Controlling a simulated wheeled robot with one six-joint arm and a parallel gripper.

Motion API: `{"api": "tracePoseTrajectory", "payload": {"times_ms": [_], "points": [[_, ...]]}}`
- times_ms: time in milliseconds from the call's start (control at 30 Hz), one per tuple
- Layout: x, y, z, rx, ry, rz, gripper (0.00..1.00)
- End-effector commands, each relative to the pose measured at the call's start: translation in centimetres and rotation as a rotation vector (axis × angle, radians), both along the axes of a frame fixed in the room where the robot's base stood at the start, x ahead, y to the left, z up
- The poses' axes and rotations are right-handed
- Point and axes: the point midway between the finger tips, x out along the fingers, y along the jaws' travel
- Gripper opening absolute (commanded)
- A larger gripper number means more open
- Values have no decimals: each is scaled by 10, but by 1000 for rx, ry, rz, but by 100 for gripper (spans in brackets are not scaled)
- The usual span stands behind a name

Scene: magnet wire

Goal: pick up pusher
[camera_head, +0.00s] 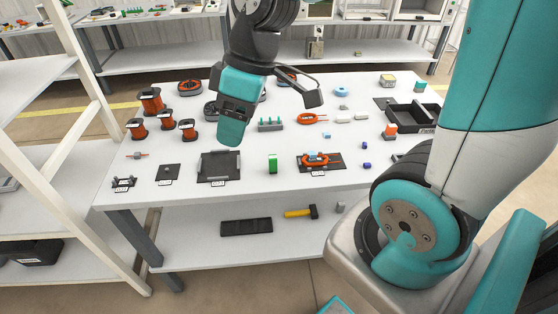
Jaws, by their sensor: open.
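My gripper (270,110) hangs over the back middle of the white table. I cannot tell for sure which thing is the pusher. A small upright green block (272,163) stands near the table's front edge, below and apart from my gripper. A green part with several upright pegs (270,124) lies farther back, just below the gripper.
Orange spools (151,101) stand at the left. A black fixture (219,167) and a dark plate with an orange ring (336,161) lie near the front edge. A black tray (412,117) sits at the right. A white shelf frame (85,75) stands at the left.

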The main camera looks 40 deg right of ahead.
Motion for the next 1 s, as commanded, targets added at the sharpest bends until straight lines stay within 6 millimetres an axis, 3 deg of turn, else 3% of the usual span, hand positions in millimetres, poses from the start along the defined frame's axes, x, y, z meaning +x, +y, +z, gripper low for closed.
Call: {"api": "tracePoseTrajectory", "payload": {"times_ms": [33,100,200,300,367,500,800,1000], "points": [[26,-32,-22,-16,-16,5,55],[51,-75,-45,-42,-52,48,55],[72,-132,-76,-79,-91,108,55],[79,-173,-99,-107,-114,156,55],[81,-188,-108,-118,-124,177,55],[84,-195,-129,-127,-129,202,55],[95,-178,-193,-126,-128,207,55],[100,-171,-224,-127,-130,205,55]]}}
